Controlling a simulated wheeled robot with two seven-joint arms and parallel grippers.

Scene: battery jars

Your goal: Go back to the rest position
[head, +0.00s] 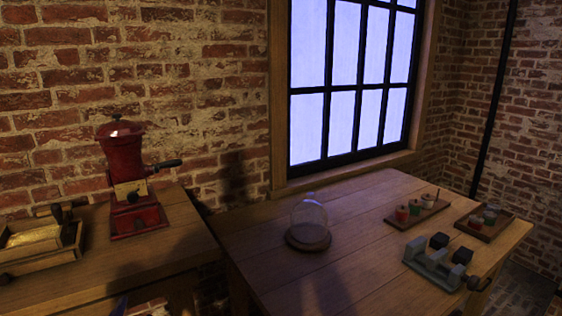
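Neither of my grippers shows in the head view. On the right-hand wooden table (350,235), a wooden tray (428,213) holds several small jars, among them a red jar (401,214), a green jar (415,207) and a pale jar (428,200) with a thin stick. A second tray (486,233) to its right holds more small red, green and pale items. A grey vise-like device (430,262) stands near the table's front right, with a dark block (439,240) and another dark block (462,256) beside it.
A glass dome (309,215) on a round wooden base stands toward the table's left. A red grinder (126,175) and an open wooden box (35,245) stand on the left bench (165,245). The middle of the right table is clear. A brick wall and window are behind.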

